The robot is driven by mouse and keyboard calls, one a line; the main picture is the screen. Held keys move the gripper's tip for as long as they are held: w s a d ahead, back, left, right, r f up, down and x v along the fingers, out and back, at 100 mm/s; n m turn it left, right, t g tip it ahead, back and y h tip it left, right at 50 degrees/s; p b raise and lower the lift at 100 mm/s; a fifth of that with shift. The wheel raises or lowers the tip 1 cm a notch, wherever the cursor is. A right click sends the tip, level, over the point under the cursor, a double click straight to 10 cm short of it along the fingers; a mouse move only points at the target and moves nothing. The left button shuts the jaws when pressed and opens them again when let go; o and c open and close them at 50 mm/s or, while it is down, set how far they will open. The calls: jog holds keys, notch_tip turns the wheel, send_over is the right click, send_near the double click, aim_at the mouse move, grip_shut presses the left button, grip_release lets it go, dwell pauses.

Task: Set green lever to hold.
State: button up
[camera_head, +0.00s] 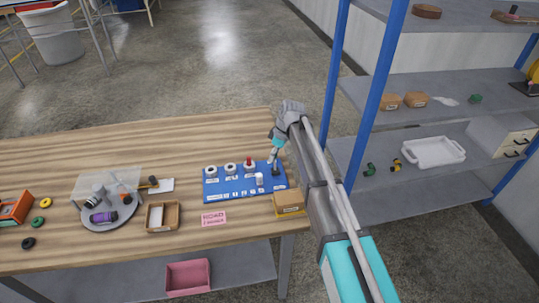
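A blue control panel (222,192) lies on the right part of the wooden table. White round bases run along its back, one carrying a red upright lever (249,161). A white upright piece (259,180) and a dark piece (276,170) stand nearer its right end. I cannot make out a green lever; it may be hidden by my gripper or too small to tell. Small labels on the panel are unreadable. My gripper (273,160) points down over the panel's back right corner, close to the dark piece. Whether it touches it or is open cannot be told.
A pink card (214,218) lies in front. A wooden tray (155,228) and a round grey tray (122,213) stand left. A blue-post shelf (430,190) rises at right.

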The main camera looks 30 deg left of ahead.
jog(key=o, duration=0.3)
jog(key=shift+s, duration=0.1)
jog(key=shift+d, duration=0.1)
jog(key=d+r+m+t+h+p, duration=0.2)
jog(key=d+m, duration=0.8)
jog(key=d, duration=2)
jog(key=s+d+m+p, duration=0.1)
jog(key=s+d+m, duration=0.2)
jog(key=d, duration=0.4)
jog(key=s+d+r+m+p, duration=0.1)
jog(key=s+d+m, duration=0.2)
jog(key=d, duration=0.5)
jog(key=s+d+r+m+p, duration=0.1)
jog(key=s+d+m, duration=0.2)
jog(key=d, duration=0.5)
jog(key=shift+s+d+r+t+h, duration=0.1)
jog(key=shift+s+t+h, duration=0.05)
jog(key=shift+s, duration=0.25)
jog(key=shift+s+d+r+t+h, duration=0.1)
jog(key=shift+s+t+h, duration=0.05)
jog(key=shift+s, duration=0.25)
